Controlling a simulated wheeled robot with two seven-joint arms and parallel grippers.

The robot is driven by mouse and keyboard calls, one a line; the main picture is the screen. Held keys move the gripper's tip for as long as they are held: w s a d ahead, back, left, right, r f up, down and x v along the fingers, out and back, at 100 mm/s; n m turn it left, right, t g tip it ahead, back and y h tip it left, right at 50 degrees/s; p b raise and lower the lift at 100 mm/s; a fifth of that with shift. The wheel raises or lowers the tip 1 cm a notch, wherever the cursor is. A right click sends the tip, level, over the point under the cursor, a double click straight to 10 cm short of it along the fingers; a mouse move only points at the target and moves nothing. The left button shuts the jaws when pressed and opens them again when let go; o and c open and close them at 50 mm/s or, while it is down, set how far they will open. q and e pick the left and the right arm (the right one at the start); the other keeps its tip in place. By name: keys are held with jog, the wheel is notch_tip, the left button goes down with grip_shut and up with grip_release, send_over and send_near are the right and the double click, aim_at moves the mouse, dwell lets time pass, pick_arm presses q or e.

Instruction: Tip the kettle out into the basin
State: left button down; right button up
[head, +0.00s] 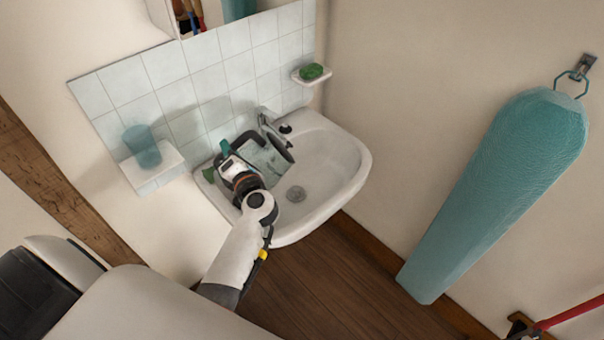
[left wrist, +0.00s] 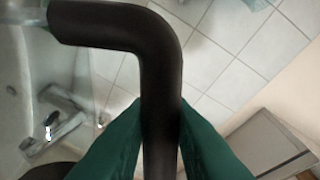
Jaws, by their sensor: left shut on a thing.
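The kettle (head: 264,160) has a clear, glassy body and a black handle. It is over the back left part of the white basin (head: 345,170) in the head view and looks tilted. My left gripper (head: 227,152) is shut on the handle. In the left wrist view the black handle (left wrist: 160,75) runs between the two green fingers, with part of the clear body at the left edge. The gripper and arm hide part of the kettle. I cannot make out any water leaving it. My right gripper is not in view.
A chrome tap (head: 268,117) stands at the basin's back, close to the kettle. A tumbler (head: 142,147) is on a tiled ledge at left, and green soap (head: 312,71) on a small shelf. A teal ironing board (head: 500,190) hangs at right. The basin's right side is clear.

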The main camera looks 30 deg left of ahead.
aim_at(241, 145)
pick_arm(q)
jog(key=shift+w+d+r+m+p, duration=0.4)
jog(key=shift+w+m+p, duration=0.05)
jog(key=shift+w+m, duration=0.15)
jog(key=shift+w+d+r+m+p, duration=0.4)
jog(key=shift+w+m+p, duration=0.1)
jog(key=shift+w, duration=0.1)
dwell(1.4)
